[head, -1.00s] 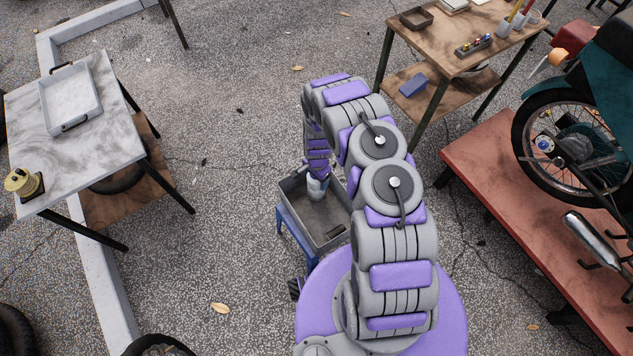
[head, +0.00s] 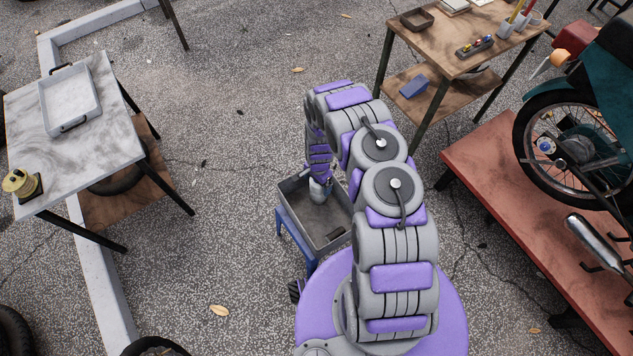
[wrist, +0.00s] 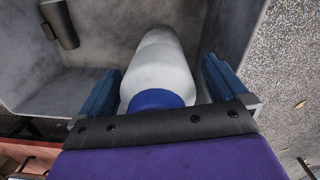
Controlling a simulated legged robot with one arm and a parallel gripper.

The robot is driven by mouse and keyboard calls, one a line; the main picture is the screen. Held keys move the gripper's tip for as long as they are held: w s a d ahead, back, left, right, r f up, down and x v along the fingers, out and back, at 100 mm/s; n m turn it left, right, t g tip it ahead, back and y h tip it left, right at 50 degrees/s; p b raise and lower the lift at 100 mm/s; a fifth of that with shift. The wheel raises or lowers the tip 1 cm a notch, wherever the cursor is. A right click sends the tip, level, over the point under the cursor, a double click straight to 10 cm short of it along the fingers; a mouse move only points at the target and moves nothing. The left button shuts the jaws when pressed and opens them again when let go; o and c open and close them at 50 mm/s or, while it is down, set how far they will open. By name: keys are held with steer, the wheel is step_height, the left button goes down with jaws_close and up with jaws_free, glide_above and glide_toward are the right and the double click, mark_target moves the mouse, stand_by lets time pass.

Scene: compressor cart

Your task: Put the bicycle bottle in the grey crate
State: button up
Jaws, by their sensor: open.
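The bicycle bottle (wrist: 160,65), white with a blue cap, is inside the grey crate (wrist: 225,30) in the wrist view. The crate (head: 328,243) sits on a blue stand. My gripper (wrist: 175,88) is open, with one blue finger on each side of the bottle and a gap beside it. Whether the bottle's far end touches the crate floor is hard to tell.
A marble-topped table (head: 100,150) with a grey tray (head: 70,118) and a brass spool (head: 20,184) stands at left. A wooden table (head: 455,50) stands at the back right. A red platform (head: 530,230) bears a motorcycle at right. Open pavement lies between.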

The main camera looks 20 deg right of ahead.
step_height(320, 180, up, 11)
steer(key=p, duration=0.3)
steer(key=shift+w+d, duration=0.15)
steer(key=shift+d+r, duration=0.2)
steer(key=shift+r, duration=0.55)
steer(key=s+r+n, duration=0.3)
steer(key=s+r, duration=0.1)
steer(key=r, duration=1.1)
steer(key=s+r+n, duration=0.2)
steer(key=s+r, duration=0.2)
steer(key=r, duration=1.1)
steer(key=s+r+n, duration=0.2)
steer(key=s+r, duration=0.3)
steer(key=s, duration=0.4)
steer(key=s+r+n+g, duration=0.1)
steer(key=s+r+n, duration=0.1)
steer(key=s+r, duration=0.3)
steer(key=s+a+r+n, duration=0.1)
steer(key=s+r+n, duration=0.2)
steer(key=s, duration=1)
step_height(320, 180, up, 3)
steer(key=shift+f, duration=0.1)
